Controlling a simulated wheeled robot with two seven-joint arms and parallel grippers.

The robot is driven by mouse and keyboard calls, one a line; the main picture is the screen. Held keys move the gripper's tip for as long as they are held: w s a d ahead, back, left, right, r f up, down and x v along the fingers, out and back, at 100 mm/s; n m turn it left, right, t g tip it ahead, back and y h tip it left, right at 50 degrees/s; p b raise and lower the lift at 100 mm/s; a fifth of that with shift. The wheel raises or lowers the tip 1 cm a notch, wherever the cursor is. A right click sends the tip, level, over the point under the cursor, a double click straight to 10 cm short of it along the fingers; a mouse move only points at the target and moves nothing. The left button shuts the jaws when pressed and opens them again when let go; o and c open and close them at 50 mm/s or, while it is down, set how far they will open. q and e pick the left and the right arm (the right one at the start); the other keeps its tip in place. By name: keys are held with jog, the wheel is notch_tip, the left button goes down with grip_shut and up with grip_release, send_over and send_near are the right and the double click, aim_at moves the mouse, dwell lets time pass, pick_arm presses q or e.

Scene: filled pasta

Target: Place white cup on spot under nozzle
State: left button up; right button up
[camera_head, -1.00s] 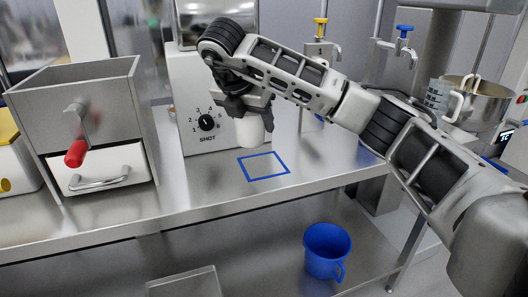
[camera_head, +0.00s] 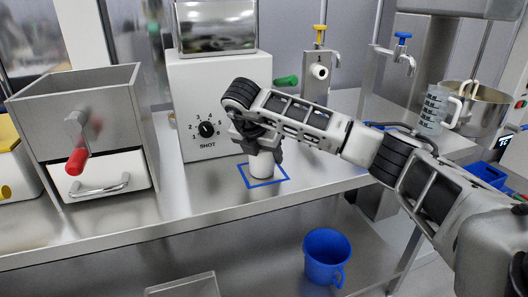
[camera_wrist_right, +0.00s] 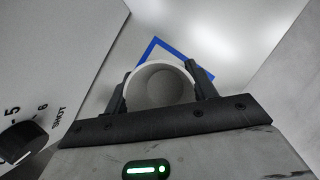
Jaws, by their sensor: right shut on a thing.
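The white cup (camera_head: 262,168) is upright, within the blue square outline (camera_head: 284,179) on the steel counter, in front of the white SHOT machine (camera_head: 214,98). I cannot tell whether its base touches the counter. My right gripper (camera_head: 262,147) is shut around the cup's upper part. In the right wrist view the cup (camera_wrist_right: 160,84) is between the fingers of the gripper (camera_wrist_right: 160,95), and its inside looks empty. Part of the blue outline (camera_wrist_right: 148,50) shows beyond it. The nozzle above the square cannot be made out. My left gripper is not in view.
A steel box with a red handle (camera_head: 77,161) stands left of the machine. Taps with yellow (camera_head: 319,29) and blue handles stand behind. A measuring jug (camera_head: 433,108) and a pot (camera_head: 484,105) are at right. A blue bucket (camera_head: 326,256) is on the lower shelf.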

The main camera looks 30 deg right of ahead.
jog(key=o, duration=1)
